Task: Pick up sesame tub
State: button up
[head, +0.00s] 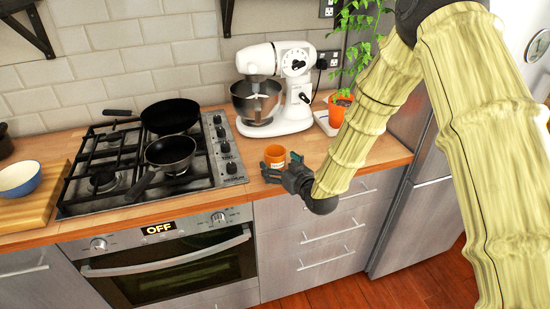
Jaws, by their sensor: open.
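A small orange tub (275,155), which looks like the sesame tub, stands upright on the wooden counter near its front edge, right of the hob. Its label cannot be read. My gripper (272,172) is open and low over the counter edge, with its fingers around or right beside the tub's lower part. The fingers hide part of the tub's base. I cannot tell whether they touch it.
A white stand mixer (292,88) stands behind the tub. A gas hob (150,157) with two black pans lies to the left. An orange plant pot (339,110) stands at the right rear. The counter (385,150) is clear right of my gripper.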

jog(key=shift+x, duration=0.85)
jog(key=c, duration=1.1)
jog(key=shift+r, duration=0.1)
jog(key=shift+c, duration=0.3)
